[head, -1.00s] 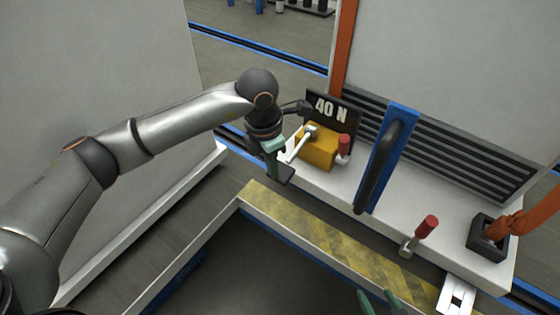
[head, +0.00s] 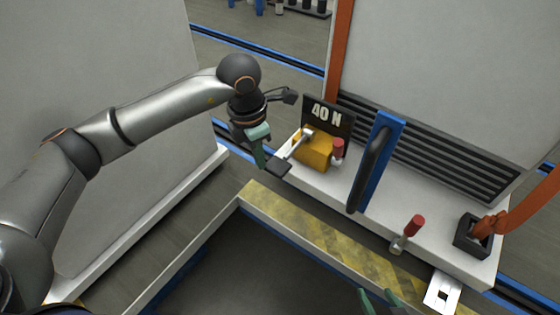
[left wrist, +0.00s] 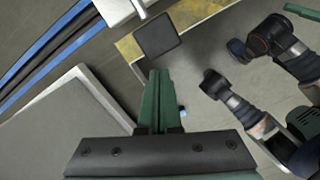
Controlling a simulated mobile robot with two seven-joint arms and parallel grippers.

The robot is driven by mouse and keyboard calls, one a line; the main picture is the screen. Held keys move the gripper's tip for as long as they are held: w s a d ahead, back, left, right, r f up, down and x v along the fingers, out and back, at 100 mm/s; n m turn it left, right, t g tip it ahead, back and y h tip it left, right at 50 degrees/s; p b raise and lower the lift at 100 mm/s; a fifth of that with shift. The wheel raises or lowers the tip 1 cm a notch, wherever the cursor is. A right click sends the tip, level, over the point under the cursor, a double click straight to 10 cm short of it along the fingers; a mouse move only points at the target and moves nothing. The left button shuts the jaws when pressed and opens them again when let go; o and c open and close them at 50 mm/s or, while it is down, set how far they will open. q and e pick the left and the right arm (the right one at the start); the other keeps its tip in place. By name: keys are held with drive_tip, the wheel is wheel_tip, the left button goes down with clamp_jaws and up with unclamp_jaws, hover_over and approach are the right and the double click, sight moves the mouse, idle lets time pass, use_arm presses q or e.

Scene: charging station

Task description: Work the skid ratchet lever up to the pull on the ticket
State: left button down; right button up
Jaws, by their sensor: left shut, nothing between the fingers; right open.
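The yellow ratchet body (head: 312,154) sits on the white skid beside the black ticket plate (head: 325,115) reading "40 N". Its silver lever (head: 297,143) slopes down left to a dark square pad (head: 279,169). The pad (left wrist: 157,36) also shows in the left wrist view, just beyond my fingertips. My left gripper (head: 260,160) is shut and empty, close to the left of the pad; I cannot tell whether they touch. Its green fingers (left wrist: 155,98) are together in the wrist view. My right gripper (head: 378,299) is open at the bottom of the head view, only its green fingertips showing.
A red-topped part (head: 337,149) stands at the ratchet's right. A blue post with a black handle (head: 376,165) rises beside it. A red-handled lever (head: 408,233) and a black socket with an orange arm (head: 474,235) lie further right. A yellow-black striped edge (head: 310,222) runs in front.

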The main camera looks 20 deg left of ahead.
use_arm(q)
wheel_tip(320, 180, up, 3)
drive_tip(key=shift+s+a+f+p, duration=0.1)
drive_tip(key=shift+a+p, duration=0.05)
drive_tip(key=shift+p, duration=0.35)
use_arm(e)
drive_tip(key=shift+s+d+r, duration=0.15)
drive_tip(key=shift+s+r, duration=0.05)
drive_tip(key=shift+r, duration=0.3)
drive_tip(key=shift+s+d+r, duration=0.15)
drive_tip(key=shift+r, duration=0.3)
idle(0.5)
